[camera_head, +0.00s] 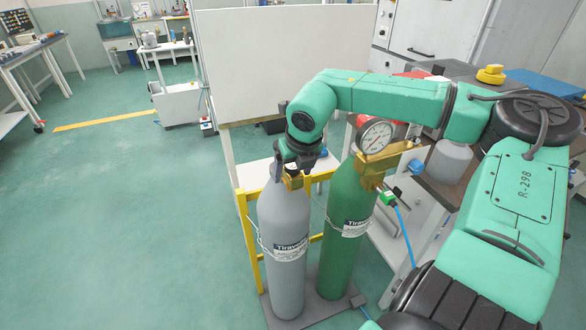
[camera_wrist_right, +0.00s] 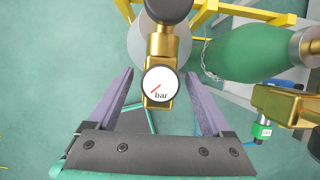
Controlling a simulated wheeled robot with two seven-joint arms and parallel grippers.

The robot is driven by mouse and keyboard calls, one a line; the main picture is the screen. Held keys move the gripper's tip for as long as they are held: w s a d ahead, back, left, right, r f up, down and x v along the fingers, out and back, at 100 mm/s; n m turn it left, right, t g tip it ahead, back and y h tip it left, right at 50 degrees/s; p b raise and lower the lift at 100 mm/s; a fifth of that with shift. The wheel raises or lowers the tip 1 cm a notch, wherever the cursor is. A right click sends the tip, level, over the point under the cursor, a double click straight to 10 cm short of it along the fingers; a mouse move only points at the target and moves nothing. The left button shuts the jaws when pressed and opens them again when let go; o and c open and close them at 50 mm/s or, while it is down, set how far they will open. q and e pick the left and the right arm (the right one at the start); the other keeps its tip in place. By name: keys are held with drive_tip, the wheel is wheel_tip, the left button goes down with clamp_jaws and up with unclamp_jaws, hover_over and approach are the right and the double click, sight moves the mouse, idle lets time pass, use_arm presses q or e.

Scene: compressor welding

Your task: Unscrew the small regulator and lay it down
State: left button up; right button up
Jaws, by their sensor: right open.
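The small regulator (camera_wrist_right: 159,86) is brass with a round white gauge marked "bar". It sits at the top of the grey cylinder (camera_head: 284,231), which stands upright. In the head view only a bit of its brass (camera_head: 293,182) shows under my right gripper (camera_head: 299,164). In the right wrist view, my right gripper (camera_wrist_right: 160,74) is open, with one finger on each side of the gauge and gaps between fingers and brass. A dark round knob (camera_wrist_right: 167,8) is at the top edge of that view. My left gripper is not in view.
A green cylinder (camera_head: 345,225) with a large gauge (camera_head: 376,137) and brass regulator stands close on the right, with a blue hose (camera_head: 404,235). A yellow rack (camera_head: 249,240) is behind both cylinders. A white panel (camera_head: 285,62) stands beyond; a workbench is at the right.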

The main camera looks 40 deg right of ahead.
clamp_jaws()
drive_tip(key=c, duration=1)
unclamp_jaws()
drive_tip(key=shift+c, duration=0.2)
clamp_jaws()
